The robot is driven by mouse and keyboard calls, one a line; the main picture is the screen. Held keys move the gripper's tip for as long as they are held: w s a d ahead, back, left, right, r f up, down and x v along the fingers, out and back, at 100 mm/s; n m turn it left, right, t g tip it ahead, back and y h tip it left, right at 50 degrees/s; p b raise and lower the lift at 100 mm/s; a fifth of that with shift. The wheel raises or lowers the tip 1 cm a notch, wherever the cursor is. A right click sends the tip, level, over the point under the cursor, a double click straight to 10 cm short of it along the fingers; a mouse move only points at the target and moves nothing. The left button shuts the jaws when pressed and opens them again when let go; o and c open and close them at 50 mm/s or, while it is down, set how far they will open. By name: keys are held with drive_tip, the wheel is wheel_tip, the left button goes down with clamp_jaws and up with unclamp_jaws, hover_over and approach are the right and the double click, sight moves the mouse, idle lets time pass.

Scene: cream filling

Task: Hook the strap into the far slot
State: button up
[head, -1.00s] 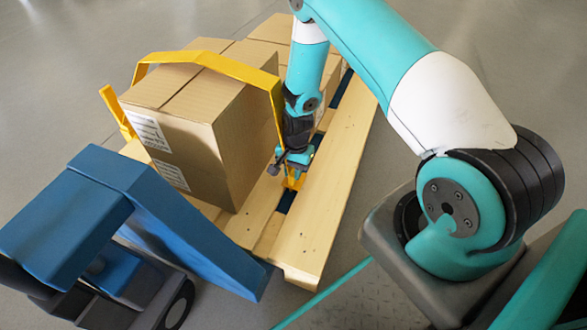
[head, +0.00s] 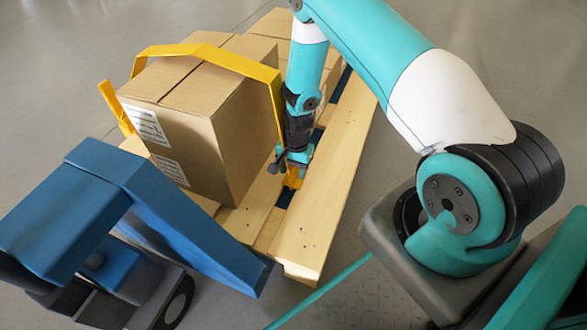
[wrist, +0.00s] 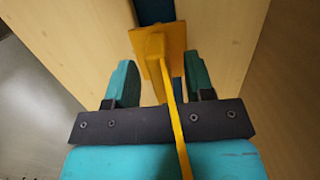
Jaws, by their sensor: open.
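A yellow strap (head: 215,62) arches over a cardboard box (head: 190,130) on a wooden pallet (head: 318,225). Its end by my gripper carries a yellow hook (head: 293,178), down at a dark slot between two pallet boards. In the wrist view the hook (wrist: 155,48) lies at the slot (wrist: 155,10), and the strap runs back between my fingers. My gripper (head: 294,158) is open, its teal fingers apart on either side of the hook; it also shows in the wrist view (wrist: 160,78). How deep the hook sits in the slot cannot be told.
Another yellow piece (head: 117,108) leans at the box's left side. More boxes (head: 268,28) stand behind on the pallet. A blue and dark machine (head: 110,220) with a wheel stands close at the front left.

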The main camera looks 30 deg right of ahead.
wheel_tip(320, 180, up, 17)
drive_tip(key=w+d+p, duration=0.1)
drive_tip(key=d+p, duration=0.1)
drive_tip(key=p, duration=0.5)
drive_tip(key=a+r+n, duration=0.4)
drive_tip(key=a+r, duration=0.3)
drive_tip(key=r, duration=0.5)
drive_tip(key=s+a+r+n+y, duration=0.2)
drive_tip(key=s+a+r+n, duration=0.45)
drive_tip(key=s+r, duration=0.45)
drive_tip(key=s+a+r+n+y, duration=0.1)
drive_tip(key=s+a+r+n, duration=0.5)
drive_tip(key=s+r+n, duration=0.45)
wheel_tip(320, 180, up, 35)
drive_tip(key=s+m+p, duration=0.1)
drive_tip(key=m+p, duration=0.1)
drive_tip(key=p, duration=3.5)
drive_tip(key=shift+d+r+m+t, duration=0.15)
drive_tip(key=shift+d+m+t, duration=0.1)
drive_tip(key=shift+m+t, duration=0.15)
